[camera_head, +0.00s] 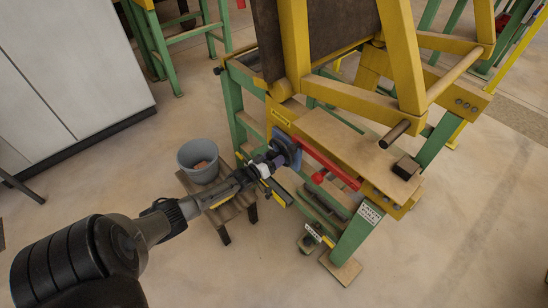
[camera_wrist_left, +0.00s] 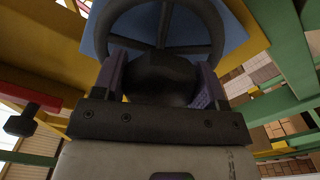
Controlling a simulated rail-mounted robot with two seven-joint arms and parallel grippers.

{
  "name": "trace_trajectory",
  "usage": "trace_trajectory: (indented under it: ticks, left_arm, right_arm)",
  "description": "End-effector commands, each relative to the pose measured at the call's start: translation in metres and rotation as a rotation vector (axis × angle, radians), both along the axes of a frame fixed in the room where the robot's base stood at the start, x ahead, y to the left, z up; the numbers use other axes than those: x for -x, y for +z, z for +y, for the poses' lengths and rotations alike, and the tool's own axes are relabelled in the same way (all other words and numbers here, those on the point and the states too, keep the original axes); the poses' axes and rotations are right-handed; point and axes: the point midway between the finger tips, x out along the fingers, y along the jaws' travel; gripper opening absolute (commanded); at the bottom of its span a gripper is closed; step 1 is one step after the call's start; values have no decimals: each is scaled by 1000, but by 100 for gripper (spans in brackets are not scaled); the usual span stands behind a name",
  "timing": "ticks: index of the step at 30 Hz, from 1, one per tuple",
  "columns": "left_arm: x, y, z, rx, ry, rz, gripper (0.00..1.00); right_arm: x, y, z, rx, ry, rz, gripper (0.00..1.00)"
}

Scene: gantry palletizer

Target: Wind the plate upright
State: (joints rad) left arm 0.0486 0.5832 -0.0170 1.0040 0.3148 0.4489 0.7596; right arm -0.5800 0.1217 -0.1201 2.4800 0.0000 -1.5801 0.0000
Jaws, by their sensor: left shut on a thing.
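The dark brown plate (camera_head: 330,30) stands steeply in the yellow frame at the top of the head view; its upper part is cut off, so its exact tilt is unclear. A dark handwheel (camera_head: 287,150) sits on a blue backing at the frame's near-left side. It also shows at the top of the left wrist view (camera_wrist_left: 219,38), in front of the blue panel (camera_wrist_left: 236,35). My left gripper (camera_head: 268,165) is at the wheel, with its fingers (camera_wrist_left: 162,80) shut on a dark part of it. My right gripper is out of view.
A red lever (camera_head: 320,177) lies just right of the wheel. A grey bucket (camera_head: 198,158) stands on a small wooden stool (camera_head: 228,212) left of my left gripper. Green legs (camera_head: 357,236) and a yellow bar (camera_head: 372,107) surround the stand.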

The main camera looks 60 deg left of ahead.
Motion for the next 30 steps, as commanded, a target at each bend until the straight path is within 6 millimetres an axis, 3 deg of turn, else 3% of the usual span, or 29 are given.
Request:
trace_trajectory:
  ticks: [30]
  left_arm:
    - [0, 1, 4, -950, 1, 164, 42]
  right_arm:
    - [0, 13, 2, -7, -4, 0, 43]
